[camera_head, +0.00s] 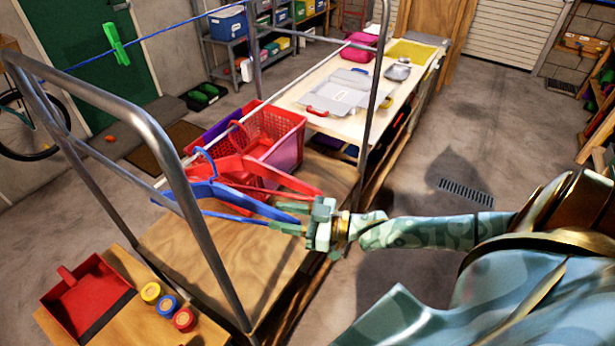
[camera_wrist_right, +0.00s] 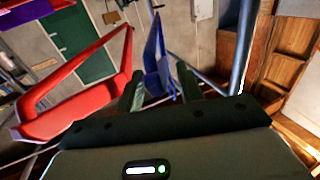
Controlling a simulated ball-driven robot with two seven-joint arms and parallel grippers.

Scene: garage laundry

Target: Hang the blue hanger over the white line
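The blue hanger (camera_head: 201,191) is at the near part of the white line (camera_head: 331,61), in front of a red hanger (camera_head: 264,167). Its hook is up at the line and looks to be over it, though contact is hard to tell. My right gripper (camera_head: 287,218) is at the blue hanger's right end, with its fingers spread on either side. In the right wrist view, the blue hanger (camera_wrist_right: 158,62) lies between the two separated fingertips, with gaps beside it. The red hanger (camera_wrist_right: 75,103) is left of the fingers there. My left gripper is not in view.
Grey metal rack posts (camera_head: 161,137) stand close to the hangers. A red basket (camera_head: 281,134) is behind them on the wooden shelf. A red dustpan (camera_head: 84,293) and several round lids (camera_head: 151,292) are at the front left. A blue line (camera_head: 85,62) carries a green peg.

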